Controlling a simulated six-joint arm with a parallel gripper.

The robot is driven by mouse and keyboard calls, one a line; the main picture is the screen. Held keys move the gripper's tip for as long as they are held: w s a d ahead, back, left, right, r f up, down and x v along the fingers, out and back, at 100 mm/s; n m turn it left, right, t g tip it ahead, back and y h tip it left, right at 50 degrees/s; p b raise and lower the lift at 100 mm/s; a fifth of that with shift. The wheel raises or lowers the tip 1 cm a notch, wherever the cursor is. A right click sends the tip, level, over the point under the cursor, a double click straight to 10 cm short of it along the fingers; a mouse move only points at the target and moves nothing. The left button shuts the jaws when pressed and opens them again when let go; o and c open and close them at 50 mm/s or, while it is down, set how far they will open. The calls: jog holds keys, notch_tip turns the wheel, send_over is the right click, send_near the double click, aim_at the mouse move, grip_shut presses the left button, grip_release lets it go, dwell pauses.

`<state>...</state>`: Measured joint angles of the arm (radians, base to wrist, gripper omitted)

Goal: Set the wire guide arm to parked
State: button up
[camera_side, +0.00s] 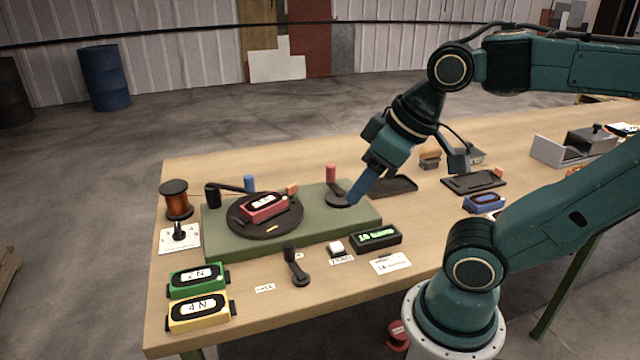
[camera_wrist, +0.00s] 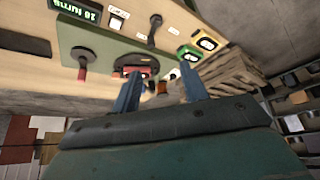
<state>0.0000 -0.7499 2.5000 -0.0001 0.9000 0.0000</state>
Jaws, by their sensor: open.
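A black arm with a blue knob (camera_side: 249,184), which looks like the wire guide arm, reaches right from a black post (camera_side: 212,196) behind the turntable (camera_side: 236,229). I cannot read any position marking on it. The turntable carries a red detector (camera_side: 266,207). My gripper (camera_side: 358,190) is open beside the red-handled crank (camera_side: 331,174) at the right end of the green base, well right of the blue knob. In the wrist view my gripper (camera_wrist: 160,72) has its two blue fingers spread with nothing held between them. The guide arm is not clear there.
A copper spool (camera_side: 176,200) stands left of the green base (camera_side: 225,247). A black lever (camera_side: 296,268), a display (camera_side: 376,237) and a button (camera_side: 336,248) are in front. A green detector (camera_side: 198,279) and a yellow one (camera_side: 198,311) sit front left. Trays lie right.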

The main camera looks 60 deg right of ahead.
dwell(0.4)
jog(key=w+d+r+m+g, duration=0.1)
jog(key=w+d+r, duration=0.15)
jog(key=w, duration=0.55)
jog(key=w+d+r+g, duration=0.15)
jog(key=w+r, duration=0.25)
jog(key=w, duration=0.4)
jog(key=m+g, duration=0.2)
jog(key=g, duration=0.1)
send_over(248, 176)
notch_tip(248, 176, down, 7)
jog(key=shift+w+d+f, duration=0.1)
jog(key=shift+f, duration=0.05)
jog(key=shift+f, duration=0.1)
notch_tip(248, 176, down, 14)
jog(key=shift+r, duration=0.2)
